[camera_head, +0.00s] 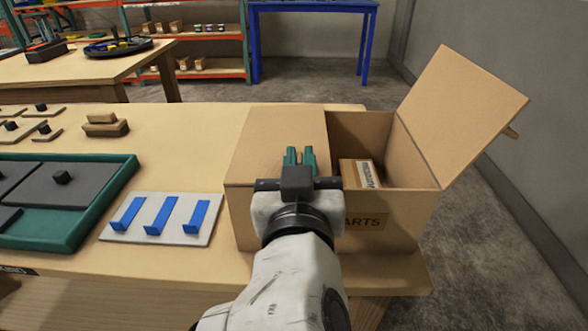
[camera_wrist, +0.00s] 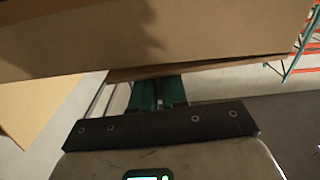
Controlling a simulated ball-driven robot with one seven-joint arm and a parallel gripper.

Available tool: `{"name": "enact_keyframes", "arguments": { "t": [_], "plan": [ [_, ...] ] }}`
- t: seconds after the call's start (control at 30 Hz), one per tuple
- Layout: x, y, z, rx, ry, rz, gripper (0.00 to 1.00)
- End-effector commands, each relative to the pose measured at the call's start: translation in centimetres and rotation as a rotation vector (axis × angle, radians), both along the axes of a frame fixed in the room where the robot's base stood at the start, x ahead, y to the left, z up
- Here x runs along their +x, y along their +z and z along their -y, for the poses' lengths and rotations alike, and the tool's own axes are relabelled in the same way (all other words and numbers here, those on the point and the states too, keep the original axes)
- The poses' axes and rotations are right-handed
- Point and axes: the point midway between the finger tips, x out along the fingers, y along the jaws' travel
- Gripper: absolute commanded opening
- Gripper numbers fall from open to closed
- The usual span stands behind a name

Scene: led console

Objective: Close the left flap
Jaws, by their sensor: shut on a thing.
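A cardboard box (camera_head: 405,218) stands at the right end of the workbench, with a label ending in "ARTS" on its front. Its left flap (camera_head: 262,140) lies about level over the left part of the opening. In the wrist view a cardboard panel (camera_wrist: 150,35), which looks like this flap, fills the top. My gripper (camera_head: 300,158) is at the flap's right part, its teal fingers close together. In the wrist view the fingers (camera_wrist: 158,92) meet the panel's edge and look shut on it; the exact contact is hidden.
The box's right flap (camera_head: 460,110) stands open, tilted outward. A smaller carton (camera_head: 352,173) sits inside the box. On the bench to the left are a white plate with blue brackets (camera_head: 162,218) and a green-rimmed tray (camera_head: 105,215). A grey wall (camera_head: 510,60) is at the right.

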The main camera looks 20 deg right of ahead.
Motion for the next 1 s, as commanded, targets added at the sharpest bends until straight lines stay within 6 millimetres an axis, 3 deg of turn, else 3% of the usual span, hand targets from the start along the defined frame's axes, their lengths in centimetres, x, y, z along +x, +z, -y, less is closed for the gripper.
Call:
{"name": "enact_keyframes", "arguments": {
  "t": [0.7,0.73,0.93,1.0],
  "plan": [
    [-0.07,-1.02,0.16,0.076,0.0,0.022,0.0],
    [-0.07,-1.03,0.16,0.076,0.0,0.022,0.14],
    [-0.07,-0.99,0.19,0.076,0.0,0.023,0.33],
    [-0.06,-0.97,0.2,0.076,-0.001,0.023,0.34]
  ]
}}
